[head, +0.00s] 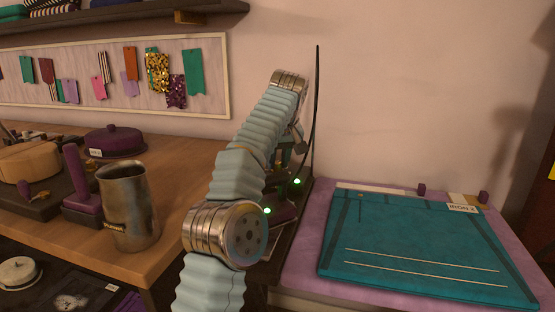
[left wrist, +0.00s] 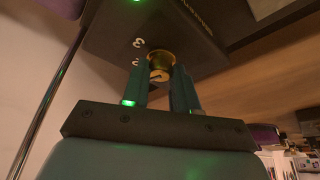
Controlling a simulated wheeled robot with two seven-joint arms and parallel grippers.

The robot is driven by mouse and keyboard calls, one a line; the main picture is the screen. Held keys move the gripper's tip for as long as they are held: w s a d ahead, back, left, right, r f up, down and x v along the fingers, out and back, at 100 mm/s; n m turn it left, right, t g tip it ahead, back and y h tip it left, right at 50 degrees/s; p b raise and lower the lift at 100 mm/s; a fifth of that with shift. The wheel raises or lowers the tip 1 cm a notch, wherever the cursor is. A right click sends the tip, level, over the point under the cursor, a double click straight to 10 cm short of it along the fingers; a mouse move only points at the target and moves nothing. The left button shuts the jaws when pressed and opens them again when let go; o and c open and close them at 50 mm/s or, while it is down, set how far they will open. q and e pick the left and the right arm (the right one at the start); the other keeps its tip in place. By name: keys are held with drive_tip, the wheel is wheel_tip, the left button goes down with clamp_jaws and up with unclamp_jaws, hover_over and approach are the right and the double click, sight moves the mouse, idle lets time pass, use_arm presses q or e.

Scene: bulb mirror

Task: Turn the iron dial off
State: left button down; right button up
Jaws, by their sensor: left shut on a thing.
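In the left wrist view, the iron dial (left wrist: 158,62) is a small round brass-coloured knob on a dark box face (left wrist: 120,35), with a white "3" and another mark beside it. My left gripper (left wrist: 160,82) has its two dark teal fingers on either side of the dial and is shut on it. In the head view, my left arm reaches up the middle and hides the dial and most of the dark unit (head: 290,215) behind it. My left gripper (head: 298,150) shows only in part there. My right gripper is in neither view.
A thin dark rod or cord (head: 317,90) rises beside my arm.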

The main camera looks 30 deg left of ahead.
use_arm(q)
drive_tip(key=shift+n, duration=0.6)
drive_tip(key=c, duration=0.9)
unclamp_jaws()
